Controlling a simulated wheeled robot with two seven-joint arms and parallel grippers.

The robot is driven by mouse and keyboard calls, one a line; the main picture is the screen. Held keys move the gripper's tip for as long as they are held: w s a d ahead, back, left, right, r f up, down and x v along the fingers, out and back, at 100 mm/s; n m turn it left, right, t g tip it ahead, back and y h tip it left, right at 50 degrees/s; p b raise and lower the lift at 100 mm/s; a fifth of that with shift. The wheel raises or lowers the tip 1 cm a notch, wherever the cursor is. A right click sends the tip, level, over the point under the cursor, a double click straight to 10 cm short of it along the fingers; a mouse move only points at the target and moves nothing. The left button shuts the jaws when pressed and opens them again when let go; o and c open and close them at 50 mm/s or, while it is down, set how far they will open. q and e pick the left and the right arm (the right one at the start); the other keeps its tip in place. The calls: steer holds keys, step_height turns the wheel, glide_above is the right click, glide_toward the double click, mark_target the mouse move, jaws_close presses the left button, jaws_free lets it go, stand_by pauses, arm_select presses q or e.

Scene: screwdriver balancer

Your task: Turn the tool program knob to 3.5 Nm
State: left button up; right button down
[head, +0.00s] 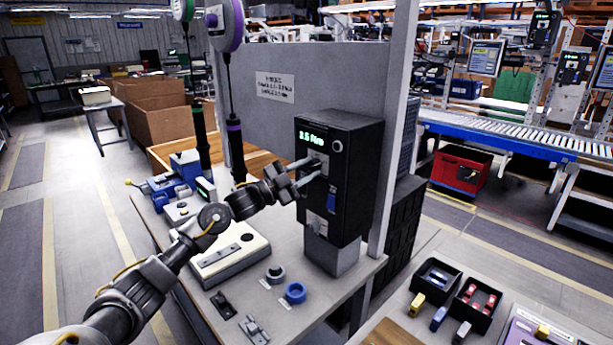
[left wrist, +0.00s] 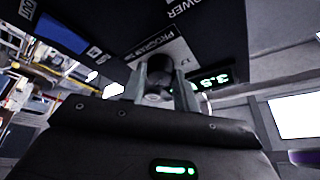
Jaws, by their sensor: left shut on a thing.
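The black controller box (head: 350,200) stands on a grey post on the bench. Its green display (head: 311,137) appears to read 3.5 Nm; in the left wrist view the display (left wrist: 208,80) shows the digits tilted. My left gripper (head: 314,172) is at the box's front face, below the display. In the left wrist view its two fingers (left wrist: 162,88) are shut on the dark program knob (left wrist: 160,72), one on each side. A label plate marked PROGRAM (left wrist: 165,50) lies beside the knob. In the head view the fingers largely hide the knob. My right gripper is not in view.
A blue switch (head: 331,200) is on the box, right of the gripper. Two screwdrivers (head: 236,150) (head: 201,140) hang from balancers to the left. A blue ring (head: 295,292) and small fixtures lie on the bench below. Black bins (head: 436,277) stand at lower right.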

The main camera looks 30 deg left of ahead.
arm_select(q)
steer(key=shift+m, duration=0.3)
steer(key=o, duration=1)
steer(key=shift+c, duration=0.2)
steer(key=shift+s+a+f, duration=0.15)
steer(key=shift+a+f, duration=0.05)
steer(key=b+v, duration=0.4)
steer(key=v, duration=0.6)
steer(key=shift+s+a, duration=0.1)
steer(key=shift+a, duration=0.05)
